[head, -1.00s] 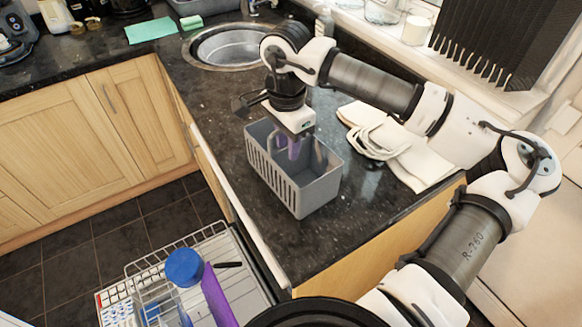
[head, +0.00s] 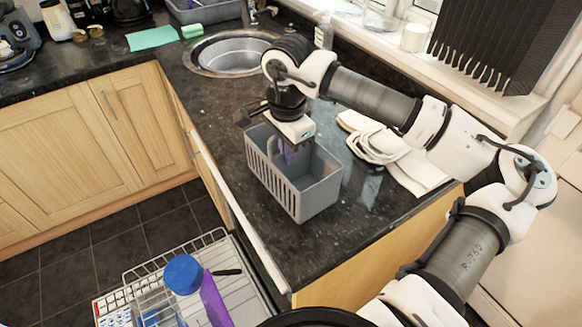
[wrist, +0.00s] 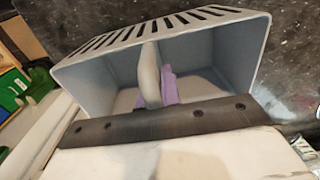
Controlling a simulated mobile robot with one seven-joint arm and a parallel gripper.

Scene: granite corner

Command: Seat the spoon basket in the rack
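The grey spoon basket (head: 312,200), with slotted sides, stands upright on the dark granite worktop near its front edge. My gripper (head: 290,154) points down into the basket from above. In the wrist view the basket's raised middle handle (wrist: 150,75) stands in front of my gripper, with purple parts (wrist: 167,86) close against it. They look like finger pads, but I cannot tell whether they press on the handle. The fingertips are mostly hidden. The wire rack (head: 222,255) is pulled out lower down, below the worktop.
A blue-capped item (head: 184,274) and a purple item (head: 214,302) stand in the rack. White cloths (head: 412,172) lie right of the basket. The sink (head: 230,53) is behind it. The worktop's front edge lies between basket and rack.

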